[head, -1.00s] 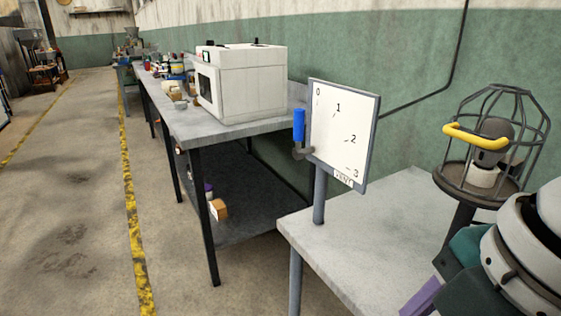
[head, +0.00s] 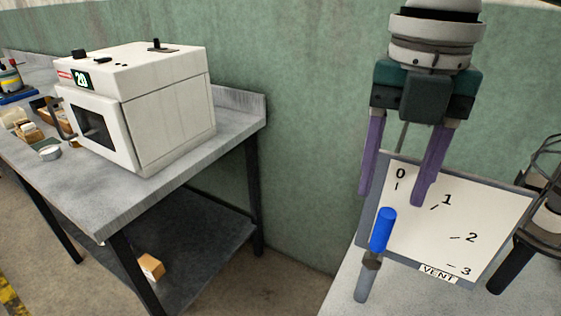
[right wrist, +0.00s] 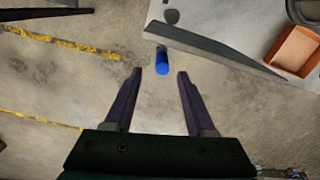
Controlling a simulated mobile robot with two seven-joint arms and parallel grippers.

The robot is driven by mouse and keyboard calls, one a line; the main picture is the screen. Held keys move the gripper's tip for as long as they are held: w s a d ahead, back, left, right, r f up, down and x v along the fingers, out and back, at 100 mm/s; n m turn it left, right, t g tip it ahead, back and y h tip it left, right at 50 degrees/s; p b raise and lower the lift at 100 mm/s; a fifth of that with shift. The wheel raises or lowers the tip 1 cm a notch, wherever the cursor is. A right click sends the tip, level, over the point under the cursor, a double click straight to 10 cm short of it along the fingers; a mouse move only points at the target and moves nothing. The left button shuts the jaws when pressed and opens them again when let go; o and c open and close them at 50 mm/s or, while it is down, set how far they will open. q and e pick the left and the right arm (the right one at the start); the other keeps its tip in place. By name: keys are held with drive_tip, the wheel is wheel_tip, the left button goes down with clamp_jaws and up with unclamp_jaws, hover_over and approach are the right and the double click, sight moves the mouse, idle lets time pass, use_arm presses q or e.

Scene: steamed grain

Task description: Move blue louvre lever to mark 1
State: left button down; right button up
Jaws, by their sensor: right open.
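The blue louvre lever (head: 383,229) has a blue cylindrical grip on a dark pivot, in front of the white vent board (head: 425,247). The board carries marks 0, 1, 2 and 3 and the label VENT. The grip points up, slightly right, near mark 0. My right gripper (head: 392,198) hangs over the lever with its two purple fingers pointing down and apart. In the right wrist view the blue grip (right wrist: 162,62) lies between and just beyond the open fingertips (right wrist: 160,72), apparently touching neither. My left gripper is out of view.
A white oven-like box (head: 145,105) stands on a grey bench (head: 180,170) at left. A caged lamp (head: 545,200) stands close to the board's right. An orange open box (right wrist: 298,50) shows in the right wrist view. A green wall (head: 290,150) is behind.

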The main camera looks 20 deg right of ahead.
sight(380, 239)
drive_tip(key=f, duration=0.9)
drive_tip(key=shift+s+d+f, duration=0.1)
drive_tip(key=shift+s+f, duration=0.1)
drive_tip(key=shift+f, duration=0.05)
drive_tip(key=shift+c, duration=0.3)
clamp_jaws()
idle(0.6)
